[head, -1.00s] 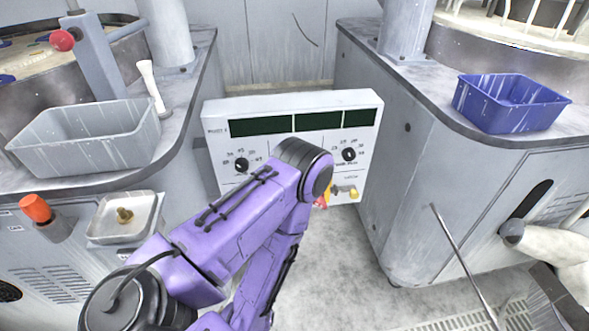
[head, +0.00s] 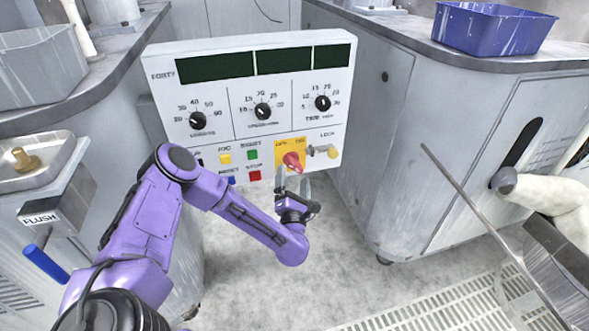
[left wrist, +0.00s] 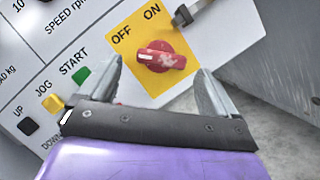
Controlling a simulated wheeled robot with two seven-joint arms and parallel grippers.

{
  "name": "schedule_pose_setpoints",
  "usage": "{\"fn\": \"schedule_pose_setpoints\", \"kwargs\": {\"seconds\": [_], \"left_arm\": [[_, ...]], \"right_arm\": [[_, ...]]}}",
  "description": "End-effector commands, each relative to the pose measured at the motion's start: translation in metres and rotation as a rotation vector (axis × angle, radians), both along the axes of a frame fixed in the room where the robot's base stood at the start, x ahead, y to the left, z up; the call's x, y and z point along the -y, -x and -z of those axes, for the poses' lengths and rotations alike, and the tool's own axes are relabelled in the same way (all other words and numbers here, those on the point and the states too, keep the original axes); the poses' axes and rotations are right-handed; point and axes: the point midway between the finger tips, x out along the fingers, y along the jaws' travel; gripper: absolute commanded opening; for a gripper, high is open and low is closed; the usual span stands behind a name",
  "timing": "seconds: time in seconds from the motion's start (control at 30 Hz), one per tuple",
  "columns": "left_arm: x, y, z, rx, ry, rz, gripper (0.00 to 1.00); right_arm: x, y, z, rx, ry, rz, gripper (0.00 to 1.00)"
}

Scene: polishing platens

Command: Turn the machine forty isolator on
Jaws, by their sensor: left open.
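The control panel marked FORTY (head: 250,80) stands between two grey cabinets. Its isolator is a red rotary knob (head: 292,160) on a yellow plate at the lower right. In the left wrist view the knob (left wrist: 168,57) has its white mark pointing left, on the side of OFF rather than ON. My left gripper (head: 292,184) is just in front of and below the knob in the head view. In the left wrist view it (left wrist: 160,70) is open and empty, its fingers spread on either side of the knob; I cannot tell if they touch it. My right gripper is not in view.
Green START (head: 252,154), red STOP (head: 254,175) and yellow JOG (head: 225,158) buttons sit left of the isolator. The LOCK key part (head: 325,151) sticks out just right of it. Floor below the panel is clear.

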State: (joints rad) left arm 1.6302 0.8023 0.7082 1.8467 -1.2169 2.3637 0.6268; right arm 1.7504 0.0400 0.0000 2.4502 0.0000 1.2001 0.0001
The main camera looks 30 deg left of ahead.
Motion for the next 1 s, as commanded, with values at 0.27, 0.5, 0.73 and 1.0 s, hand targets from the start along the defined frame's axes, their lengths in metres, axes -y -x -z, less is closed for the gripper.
{"fn": "schedule_pose_setpoints", "kwargs": {"seconds": [0.27,0.5,0.73,1.0], "left_arm": [[-0.023,-0.036,-0.011,-0.001,-0.002,0.002,0.92],[-0.025,-0.040,-0.013,-0.003,-0.001,0.002,0.92],[-0.025,-0.040,-0.013,-0.003,-0.002,0.002,0.40],[-0.025,-0.039,-0.014,-0.015,-0.013,0.002,0.40]], "right_arm": [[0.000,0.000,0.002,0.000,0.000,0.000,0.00],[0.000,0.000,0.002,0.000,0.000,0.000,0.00],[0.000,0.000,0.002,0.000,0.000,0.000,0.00],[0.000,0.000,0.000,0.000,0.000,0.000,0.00]]}}
